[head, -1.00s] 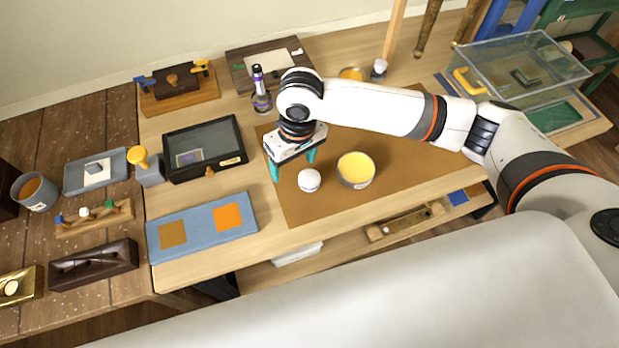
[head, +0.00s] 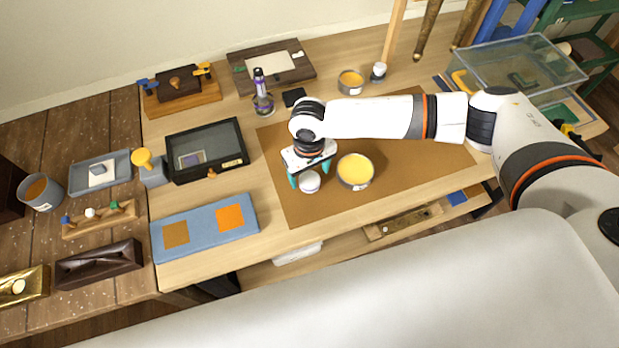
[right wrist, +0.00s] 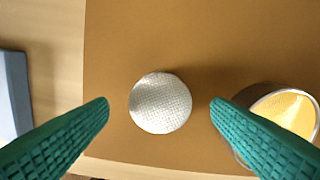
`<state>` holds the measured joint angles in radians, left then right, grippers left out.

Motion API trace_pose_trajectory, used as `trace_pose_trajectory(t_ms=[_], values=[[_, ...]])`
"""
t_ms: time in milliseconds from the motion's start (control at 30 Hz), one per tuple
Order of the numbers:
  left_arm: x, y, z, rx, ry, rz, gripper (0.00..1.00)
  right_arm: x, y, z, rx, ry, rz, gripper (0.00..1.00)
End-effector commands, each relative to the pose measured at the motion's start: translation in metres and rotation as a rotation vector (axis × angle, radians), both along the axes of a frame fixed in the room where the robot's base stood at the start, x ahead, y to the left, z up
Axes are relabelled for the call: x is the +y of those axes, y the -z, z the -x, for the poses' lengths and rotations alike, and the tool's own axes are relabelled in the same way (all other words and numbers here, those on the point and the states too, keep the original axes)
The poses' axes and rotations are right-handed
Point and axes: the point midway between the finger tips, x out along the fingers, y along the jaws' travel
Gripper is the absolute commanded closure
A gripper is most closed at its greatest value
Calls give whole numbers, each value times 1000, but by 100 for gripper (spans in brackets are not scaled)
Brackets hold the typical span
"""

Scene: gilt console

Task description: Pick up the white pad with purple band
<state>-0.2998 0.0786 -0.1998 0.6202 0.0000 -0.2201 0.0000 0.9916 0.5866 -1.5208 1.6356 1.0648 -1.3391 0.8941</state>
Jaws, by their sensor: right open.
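The white pad with purple band (head: 310,182) is a small round piece on the brown mat (head: 420,165). In the right wrist view its pale textured top (right wrist: 160,103) lies between my two green fingers, with a gap on each side. My right gripper (head: 309,184) is open and empty, pointing down over the pad in the head view. The purple band is barely visible at the pad's lower side. My left gripper is not in view.
A tin of yellow wax (head: 355,170) stands just right of the pad, close to my right finger in the right wrist view. A blue board (head: 203,228) with two orange-brown squares and a dark lidded box (head: 207,150) lie to the left. A bottle (head: 262,95) stands behind.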

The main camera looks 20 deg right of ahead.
Motion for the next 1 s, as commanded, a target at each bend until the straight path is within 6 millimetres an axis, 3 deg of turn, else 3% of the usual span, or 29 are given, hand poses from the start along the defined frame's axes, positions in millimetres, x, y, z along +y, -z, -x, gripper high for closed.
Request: trace_pose_trajectory(t_ms=[200, 433, 733, 1000], values=[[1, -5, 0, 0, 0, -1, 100, 0, 23, 0, 0, 0, 0, 27], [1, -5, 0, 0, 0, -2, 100, 0, 25, 0, -1, -1, -1, 27], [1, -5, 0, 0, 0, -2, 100, 0, 24, 0, -1, 0, 0, 74], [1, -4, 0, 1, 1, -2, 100, 0, 22, 0, -1, 0, -1, 75]])
